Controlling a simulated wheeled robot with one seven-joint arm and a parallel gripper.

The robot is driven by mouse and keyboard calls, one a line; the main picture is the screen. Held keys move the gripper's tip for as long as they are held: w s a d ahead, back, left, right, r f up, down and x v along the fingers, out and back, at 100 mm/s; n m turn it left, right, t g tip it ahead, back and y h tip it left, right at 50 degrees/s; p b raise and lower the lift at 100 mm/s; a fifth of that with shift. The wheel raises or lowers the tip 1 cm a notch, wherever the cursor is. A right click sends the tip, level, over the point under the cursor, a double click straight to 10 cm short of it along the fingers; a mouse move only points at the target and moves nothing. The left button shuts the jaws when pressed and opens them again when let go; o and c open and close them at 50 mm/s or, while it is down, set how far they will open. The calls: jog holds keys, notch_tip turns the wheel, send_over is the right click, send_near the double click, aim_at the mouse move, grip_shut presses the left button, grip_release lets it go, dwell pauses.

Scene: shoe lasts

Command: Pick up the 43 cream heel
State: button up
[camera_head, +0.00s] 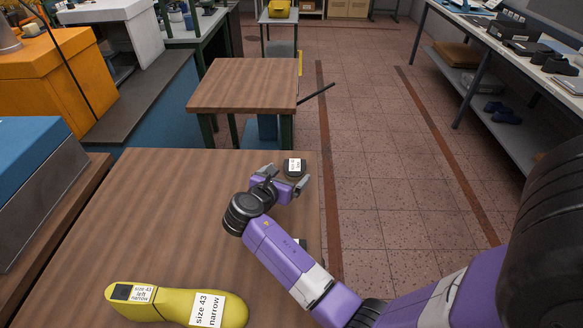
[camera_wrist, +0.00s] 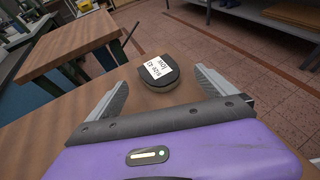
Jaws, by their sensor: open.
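A small dark, rounded heel piece with a white label (camera_head: 294,169) lies flat near the far right corner of the wooden table. It also shows in the wrist view (camera_wrist: 167,84), its label only partly legible. It looks dark grey to black, not cream. My gripper (camera_head: 287,179) is open and empty just on the near side of this piece. In the wrist view, the two fingers of my gripper (camera_wrist: 161,78) are spread wide, with the piece between and slightly beyond their tips. No cream heel is plainly visible.
A yellow shoe last (camera_head: 175,304) labelled size 43 narrow lies at the table's near edge. A dark object (camera_head: 302,243) is mostly hidden behind my arm at the right edge. The middle of the table (camera_head: 150,220) is clear. A second wooden table (camera_head: 245,85) stands beyond.

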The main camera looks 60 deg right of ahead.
aim_at(292, 169)
jog(key=shift+w+p+x, duration=0.15)
jog(key=shift+x, duration=1.15)
jog(key=shift+w+p+x, duration=0.1)
jog(key=shift+p+x, duration=0.05)
jog(key=shift+x, duration=1.15)
jog(key=shift+f, duration=0.2)
jog(key=c, duration=1.4)
jog(key=shift+c, duration=0.2)
jog(key=shift+r, duration=0.15)
